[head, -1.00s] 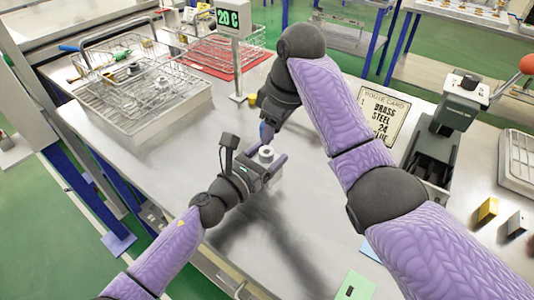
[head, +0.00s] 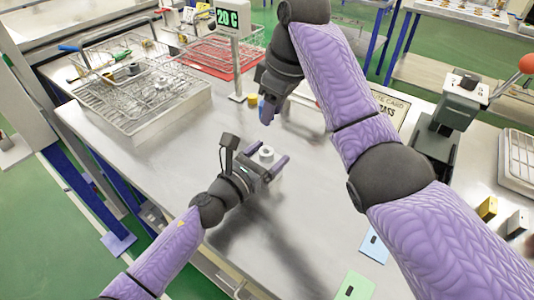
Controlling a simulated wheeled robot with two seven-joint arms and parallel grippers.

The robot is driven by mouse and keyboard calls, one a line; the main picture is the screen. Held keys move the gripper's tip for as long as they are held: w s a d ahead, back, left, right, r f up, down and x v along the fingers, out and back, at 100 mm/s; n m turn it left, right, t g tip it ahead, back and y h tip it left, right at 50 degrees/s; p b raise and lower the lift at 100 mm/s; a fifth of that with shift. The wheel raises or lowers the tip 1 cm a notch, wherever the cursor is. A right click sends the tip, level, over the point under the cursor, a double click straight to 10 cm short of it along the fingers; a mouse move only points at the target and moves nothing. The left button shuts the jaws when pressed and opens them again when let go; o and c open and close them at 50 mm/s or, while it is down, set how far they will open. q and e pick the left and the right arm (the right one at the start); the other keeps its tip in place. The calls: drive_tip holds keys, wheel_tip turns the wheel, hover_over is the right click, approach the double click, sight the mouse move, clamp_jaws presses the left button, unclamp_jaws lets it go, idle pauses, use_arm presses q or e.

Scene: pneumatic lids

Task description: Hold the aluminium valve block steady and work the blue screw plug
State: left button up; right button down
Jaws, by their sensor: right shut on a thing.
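The aluminium valve block (head: 267,155), small and grey with a pale round top, stands on the steel table. My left gripper (head: 268,159) is around it, its two fingers apart on either side; I see no clear contact with the block. My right gripper (head: 268,113) points down above and behind the block, clear of it. It is shut on the blue screw plug (head: 262,104), of which only a small blue part shows at the fingers.
A yellow round piece (head: 252,99) lies by the foot of the 20 C display (head: 228,18). A wire basket (head: 135,95) stands back left, a red tray (head: 225,55) behind. A dark device (head: 435,145) and blue and green cards (head: 375,245) are right. The front middle is clear.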

use_arm(q)
drive_tip(key=shift+o, duration=0.5)
drive_tip(key=shift+s+a, duration=0.25)
drive_tip(key=v, duration=1.1)
drive_tip(key=shift+s+a, duration=0.1)
drive_tip(key=shift+s, duration=0.1)
